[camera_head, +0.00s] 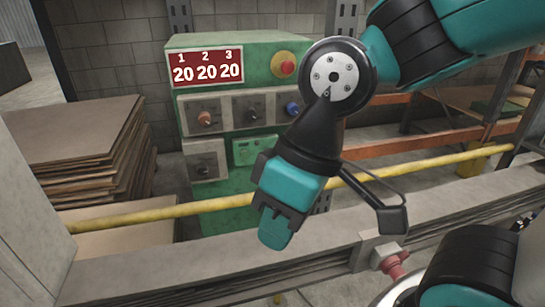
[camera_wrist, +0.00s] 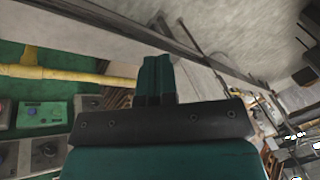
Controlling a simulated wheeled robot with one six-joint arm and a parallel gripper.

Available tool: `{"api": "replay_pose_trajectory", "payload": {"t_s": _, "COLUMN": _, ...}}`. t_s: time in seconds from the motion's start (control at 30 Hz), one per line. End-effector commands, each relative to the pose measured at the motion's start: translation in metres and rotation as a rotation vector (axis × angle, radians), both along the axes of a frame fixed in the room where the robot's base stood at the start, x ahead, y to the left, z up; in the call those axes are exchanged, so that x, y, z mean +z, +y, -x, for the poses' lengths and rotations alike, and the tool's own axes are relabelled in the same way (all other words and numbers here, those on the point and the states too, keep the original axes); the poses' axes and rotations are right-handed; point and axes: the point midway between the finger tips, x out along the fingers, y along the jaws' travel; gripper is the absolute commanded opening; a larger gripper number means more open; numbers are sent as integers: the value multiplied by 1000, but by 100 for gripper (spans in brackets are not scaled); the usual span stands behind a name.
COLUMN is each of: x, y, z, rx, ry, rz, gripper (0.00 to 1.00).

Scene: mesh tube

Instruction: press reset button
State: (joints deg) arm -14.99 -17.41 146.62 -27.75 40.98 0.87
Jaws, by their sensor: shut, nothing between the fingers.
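A green control cabinet (camera_head: 225,212) stands behind a yellow rail in the head view. No label readable here marks the reset button. My gripper (camera_head: 274,230) is shut and empty, pointing down in front of the cabinet, below the green panel. In the wrist view, my shut fingers (camera_wrist: 155,78) are apart from the green panel (camera_wrist: 41,115) at left.
The yellow rail (camera_head: 135,216) crosses between me and the cabinet. A grey beam (camera_head: 215,266) runs in front. A display (camera_head: 207,67) reads 20 20 20. Stacked brown sheets (camera_head: 70,140) stand at left. A red button (camera_head: 392,264) is at lower right.

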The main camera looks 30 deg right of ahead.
Motion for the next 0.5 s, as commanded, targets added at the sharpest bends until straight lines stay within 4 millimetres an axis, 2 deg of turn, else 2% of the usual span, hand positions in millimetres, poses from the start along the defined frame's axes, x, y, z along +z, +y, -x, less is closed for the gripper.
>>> {"api": "replay_pose_trajectory", "payload": {"t_s": 0.07, "x": -10, "y": 5, "z": -12, "rx": -72, "ry": 4, "rz": -35, "gripper": 0}}
{"api": "replay_pose_trajectory", "payload": {"t_s": 0.17, "x": -30, "y": 18, "z": -44, "rx": -279, "ry": 18, "rz": -147, "gripper": 0}}
{"api": "replay_pose_trajectory", "payload": {"t_s": 0.27, "x": -55, "y": 32, "z": -95, "rx": -604, "ry": 65, "rz": -340, "gripper": 0}}
{"api": "replay_pose_trajectory", "payload": {"t_s": 0.33, "x": -73, "y": 34, "z": -137, "rx": -870, "ry": 125, "rz": -518, "gripper": 0}}
{"api": "replay_pose_trajectory", "payload": {"t_s": 0.43, "x": -96, "y": 22, "z": -196, "rx": -1246, "ry": 239, "rz": -809, "gripper": 0}}
{"api": "replay_pose_trajectory", "payload": {"t_s": 0.5, "x": -113, "y": 2, "z": -234, "rx": -1496, "ry": 337, "rz": -1037, "gripper": 0}}
